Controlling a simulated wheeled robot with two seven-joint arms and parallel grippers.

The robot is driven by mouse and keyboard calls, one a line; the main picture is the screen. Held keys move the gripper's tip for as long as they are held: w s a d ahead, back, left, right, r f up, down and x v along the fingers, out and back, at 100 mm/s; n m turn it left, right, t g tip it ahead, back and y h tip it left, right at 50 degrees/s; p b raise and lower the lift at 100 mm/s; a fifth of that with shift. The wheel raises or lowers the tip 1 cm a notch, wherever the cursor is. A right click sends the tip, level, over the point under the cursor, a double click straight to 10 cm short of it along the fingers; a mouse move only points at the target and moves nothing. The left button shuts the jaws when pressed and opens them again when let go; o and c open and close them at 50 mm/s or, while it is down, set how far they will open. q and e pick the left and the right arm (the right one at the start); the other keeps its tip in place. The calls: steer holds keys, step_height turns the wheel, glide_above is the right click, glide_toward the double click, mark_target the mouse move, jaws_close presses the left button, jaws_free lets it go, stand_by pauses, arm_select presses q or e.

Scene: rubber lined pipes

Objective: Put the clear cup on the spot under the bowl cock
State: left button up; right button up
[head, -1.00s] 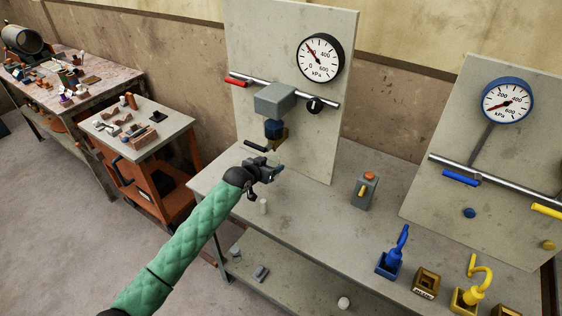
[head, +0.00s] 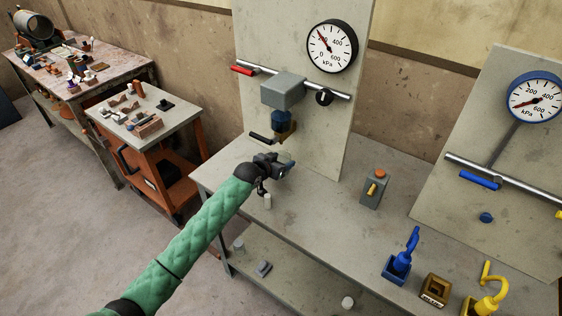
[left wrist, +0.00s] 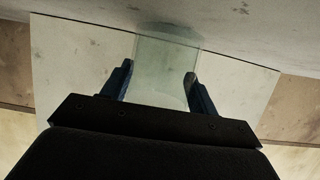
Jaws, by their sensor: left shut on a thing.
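The clear cup (left wrist: 168,70) stands between the two dark blue fingers of my left gripper (left wrist: 160,82) in the left wrist view. Its far end overlaps the grey bench surface at the top; whether it touches the bench I cannot tell. In the head view my left gripper (head: 284,168) is low over the bench, just below and in front of the bowl unit. The cup is hard to make out there. The blue bowl (head: 282,118) hangs under a grey block, with a brownish part and a black cock lever (head: 261,138) below. The spot is not discernible. My right gripper is out of view.
A grey bench (head: 330,215) carries an upright panel (head: 335,110) with a gauge (head: 332,46) and pipe behind my gripper. A grey box with an orange top (head: 374,190) stands right, with clear bench between.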

arm_select(q)
steer(key=shift+f, duration=0.15)
steer(key=o, duration=1.1)
steer(key=shift+w, duration=0.1)
steer(key=shift+c, duration=0.2)
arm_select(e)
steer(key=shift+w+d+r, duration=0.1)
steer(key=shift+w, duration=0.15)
arm_select(q)
steer(key=shift+s+a, duration=0.2)
steer(key=shift+s, duration=0.05)
steer(key=b+v, duration=0.3)
steer(key=v, duration=0.7)
steer(key=shift+d, duration=0.1)
steer(key=shift+s+a+r+b, duration=0.35)
steer(key=shift+s+a+r, duration=0.05)
steer(key=shift+s+r, duration=0.15)
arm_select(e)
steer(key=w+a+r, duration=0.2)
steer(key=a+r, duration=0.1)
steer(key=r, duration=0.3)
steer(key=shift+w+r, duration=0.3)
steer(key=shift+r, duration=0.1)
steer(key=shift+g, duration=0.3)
